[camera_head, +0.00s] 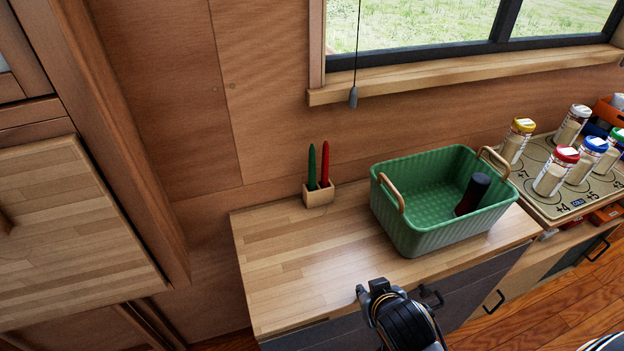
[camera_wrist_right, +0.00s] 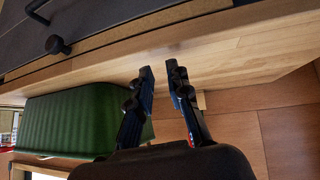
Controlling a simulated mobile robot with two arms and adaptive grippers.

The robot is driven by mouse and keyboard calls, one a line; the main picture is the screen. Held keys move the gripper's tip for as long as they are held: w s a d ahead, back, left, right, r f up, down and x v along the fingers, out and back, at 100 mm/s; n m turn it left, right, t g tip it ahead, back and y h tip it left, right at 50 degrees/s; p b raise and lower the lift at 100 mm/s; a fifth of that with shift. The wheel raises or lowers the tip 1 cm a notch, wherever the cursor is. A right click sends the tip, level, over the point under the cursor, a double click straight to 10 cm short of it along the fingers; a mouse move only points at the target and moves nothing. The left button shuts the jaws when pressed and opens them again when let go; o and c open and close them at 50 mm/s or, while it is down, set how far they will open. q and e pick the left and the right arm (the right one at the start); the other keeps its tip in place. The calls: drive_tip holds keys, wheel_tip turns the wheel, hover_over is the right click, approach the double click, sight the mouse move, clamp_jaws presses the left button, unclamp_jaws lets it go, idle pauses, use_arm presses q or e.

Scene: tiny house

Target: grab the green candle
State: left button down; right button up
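The green candle (camera_head: 311,167) stands upright in a small wooden holder (camera_head: 318,196) on the wooden counter, near the back wall in the head view. A red candle (camera_head: 325,163) stands just right of it in the same holder. My right gripper (camera_head: 375,290) is at the counter's front edge, in front of the green basket and well short of the candles. In the wrist view my right gripper (camera_wrist_right: 162,73) has its two fingers apart with nothing between them. The green candle cannot be made out there. My left gripper is not in view.
A green basket (camera_head: 425,238) with a dark cylinder (camera_head: 473,193) in it stands right of the candles, and also shows in the wrist view (camera_wrist_right: 70,125). Several shakers stand on a board (camera_head: 545,180) farther right. The counter (camera_head: 285,260) is clear at left and front.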

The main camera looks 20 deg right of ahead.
drive_tip(key=w+r+m+t+h, duration=0.1)
drive_tip(key=w+r+t, duration=0.45)
drive_tip(key=w, duration=0.45)
drive_tip(key=n+t+y, duration=0.1)
drive_tip(key=t+y, duration=0.1)
drive_tip(key=t, duration=0.3)
approach(313, 154)
drive_tip(key=shift+g, duration=0.25)
drive_tip(key=w, duration=0.1)
drive_tip(key=w+p, duration=0.1)
drive_tip(key=w, duration=0.3)
drive_tip(key=shift+a+r, duration=0.1)
drive_tip(key=shift+r, duration=0.3)
drive_tip(key=shift+w+p, duration=0.4)
drive_tip(key=shift+w, duration=0.2)
drive_tip(key=shift+w+d+f+p, duration=0.1)
drive_tip(key=shift+w+d+p, duration=0.1)
drive_tip(key=shift+w, duration=0.95)
drive_tip(key=shift+w+d+f+p, duration=0.1)
drive_tip(key=shift+w+p, duration=0.1)
drive_tip(key=shift+w, duration=0.95)
drive_tip(key=shift+c, duration=0.4)
clamp_jaws()
